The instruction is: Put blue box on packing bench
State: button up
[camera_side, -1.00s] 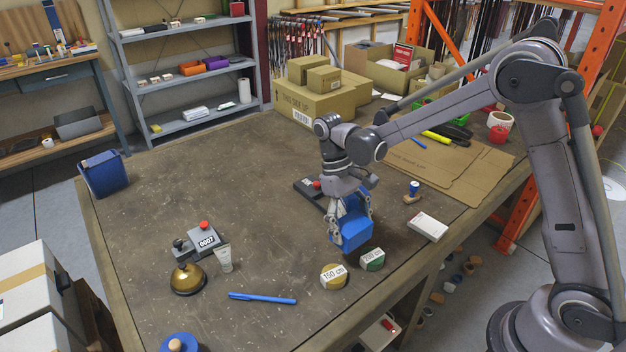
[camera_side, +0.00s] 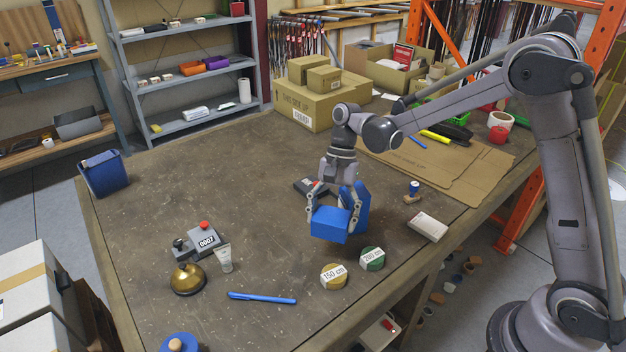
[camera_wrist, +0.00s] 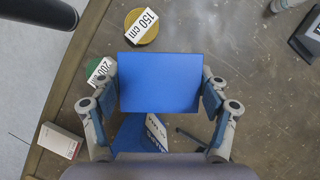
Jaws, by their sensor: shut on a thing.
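My gripper (camera_side: 332,209) is shut on the blue box (camera_side: 329,226), with one finger on each side of it. In the wrist view the box (camera_wrist: 160,83) lies between the fingertips (camera_wrist: 160,95) and shows a plain blue face. A second blue piece (camera_side: 362,204) shows just behind and right of the box, partly hidden by a finger. The wrist view shows a blue piece with a pale label below the box (camera_wrist: 137,133). I cannot tell whether it touches the box. The packing bench (camera_side: 215,165) is beneath; any gap under the box is unclear.
A yellow 150 cm tape (camera_side: 333,276) and a green 200 cm tape (camera_side: 372,258) sit in front of the box. A white carton (camera_side: 427,229) and a stamp (camera_side: 413,192) lie right. A counter (camera_side: 200,241), bell (camera_side: 188,279) and blue pen (camera_side: 262,298) lie left. The left-middle bench is clear.

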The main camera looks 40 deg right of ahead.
jog(key=a+m, duration=0.1)
jog(key=m, duration=0.1)
jog(key=w+a+r+m+t, duration=0.1)
jog(key=m, duration=0.1)
jog(key=w+a+r+m+t, duration=0.1)
jog(key=m, duration=0.1)
jog(key=shift+w+a+y, duration=0.2)
jog(key=shift+w+y, duration=0.05)
jog(key=shift+y, duration=0.05)
notch_tip(320, 180, down, 10)
jog(key=shift+r, duration=0.1)
jog(key=o, duration=1.3)
